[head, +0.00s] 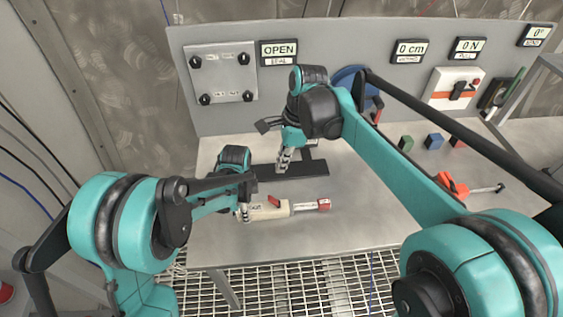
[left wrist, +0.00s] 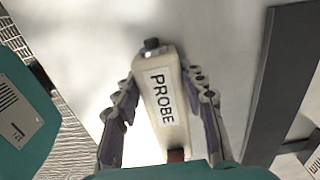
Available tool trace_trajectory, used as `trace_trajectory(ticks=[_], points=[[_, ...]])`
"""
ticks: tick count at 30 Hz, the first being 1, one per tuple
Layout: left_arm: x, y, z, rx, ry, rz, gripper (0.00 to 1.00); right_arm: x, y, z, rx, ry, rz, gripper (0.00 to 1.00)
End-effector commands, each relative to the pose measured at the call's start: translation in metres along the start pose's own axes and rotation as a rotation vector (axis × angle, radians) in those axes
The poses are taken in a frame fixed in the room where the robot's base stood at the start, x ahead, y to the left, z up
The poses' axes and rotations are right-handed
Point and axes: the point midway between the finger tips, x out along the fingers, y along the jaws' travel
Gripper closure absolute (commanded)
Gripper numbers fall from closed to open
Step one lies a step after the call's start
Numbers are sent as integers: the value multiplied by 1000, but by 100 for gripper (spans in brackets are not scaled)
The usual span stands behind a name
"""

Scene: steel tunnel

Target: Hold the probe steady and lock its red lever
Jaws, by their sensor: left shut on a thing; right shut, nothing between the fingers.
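The probe (head: 270,211) is a cream tool lying near the front of the steel bench, with a red lever (head: 274,200) on its top and a red end (head: 324,204) at the right. My left gripper (head: 243,212) is shut on the probe's body near its left end. In the left wrist view the probe (left wrist: 164,98) shows its PROBE label between the two fingers, with a dark knob at its far end. My right gripper (head: 283,161) is shut and empty, above the dark bar behind the probe, apart from the lever.
A dark bar (head: 310,169) lies on the bench (head: 225,250) behind the probe. Small coloured blocks (head: 434,141) and an orange tool (head: 452,185) lie to the right. The back panel bears an OPEN sign (head: 279,52) and gauges. Floor grating shows in front.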

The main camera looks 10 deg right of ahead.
Motion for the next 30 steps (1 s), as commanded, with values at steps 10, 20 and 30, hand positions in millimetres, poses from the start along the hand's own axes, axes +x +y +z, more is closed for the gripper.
trace_trajectory(ticks=[10, 20, 30], points=[[0, 0, 0, 0, 1, 0, 94, -2, 0, 1, 0, 0, 0, 100], [0, 0, 0, 0, 1, 0, 35, -1, 0, 1, 0, 0, 0, 100], [-23, 0, 0, 0, 0, 0, 35, -1, 0, 1, 0, 0, 0, 100]])
